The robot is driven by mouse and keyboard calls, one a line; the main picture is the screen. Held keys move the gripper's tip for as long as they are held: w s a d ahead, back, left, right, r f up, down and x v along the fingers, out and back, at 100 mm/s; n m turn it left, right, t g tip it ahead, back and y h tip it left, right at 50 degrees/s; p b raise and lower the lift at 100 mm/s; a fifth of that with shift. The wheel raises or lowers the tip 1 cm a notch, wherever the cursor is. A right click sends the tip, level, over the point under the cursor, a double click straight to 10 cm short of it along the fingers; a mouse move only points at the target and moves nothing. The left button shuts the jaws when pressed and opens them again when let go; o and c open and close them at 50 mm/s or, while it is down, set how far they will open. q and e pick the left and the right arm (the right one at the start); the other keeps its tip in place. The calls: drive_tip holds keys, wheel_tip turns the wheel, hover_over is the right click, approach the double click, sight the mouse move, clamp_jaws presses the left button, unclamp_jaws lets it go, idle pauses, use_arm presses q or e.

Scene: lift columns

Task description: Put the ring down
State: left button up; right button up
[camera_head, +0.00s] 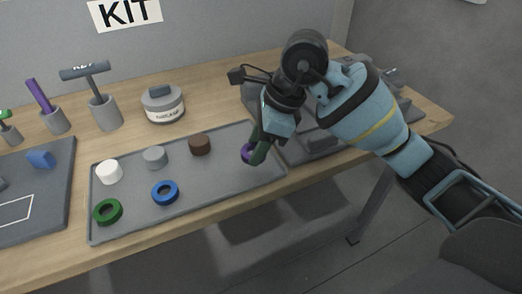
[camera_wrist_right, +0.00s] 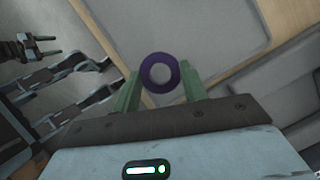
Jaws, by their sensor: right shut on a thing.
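My right gripper (camera_head: 257,151) points down over the right end of the grey tray (camera_head: 215,197). It is shut on a purple ring (camera_head: 245,153), partly hidden by the green fingers. In the right wrist view the ring (camera_wrist_right: 147,73) sits between the two green fingertips (camera_wrist_right: 160,87), its open hole facing the camera. I cannot tell whether the ring touches the tray. A green ring (camera_head: 107,212) and a blue ring (camera_head: 165,193) lie on the tray.
White (camera_head: 109,171), grey (camera_head: 155,157) and brown (camera_head: 200,144) round pieces are on the tray. A lidded jar (camera_head: 163,104) and a hammer-like tool in a holder (camera_head: 105,113) stand behind. A dark mat (camera_head: 40,200) with a blue block (camera_head: 41,159) lies left. The tray's front right is clear.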

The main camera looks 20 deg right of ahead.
drive_tip(key=shift+w+d, duration=0.25)
drive_tip(key=shift+d, duration=0.05)
drive_tip(key=shift+w+d+f, duration=0.2)
drive_tip(key=shift+d+f, duration=0.05)
drive_tip(key=shift+f, duration=1.55)
drive_tip(key=shift+f, duration=0.15)
drive_tip(key=o, duration=1.1)
drive_tip(key=shift+r, duration=0.3)
drive_tip(key=v, duration=1.1)
drive_tip(key=shift+s+d+r+p, duration=0.1)
drive_tip(key=shift+d+r+p, duration=0.1)
drive_tip(key=shift+r+p, duration=0.15)
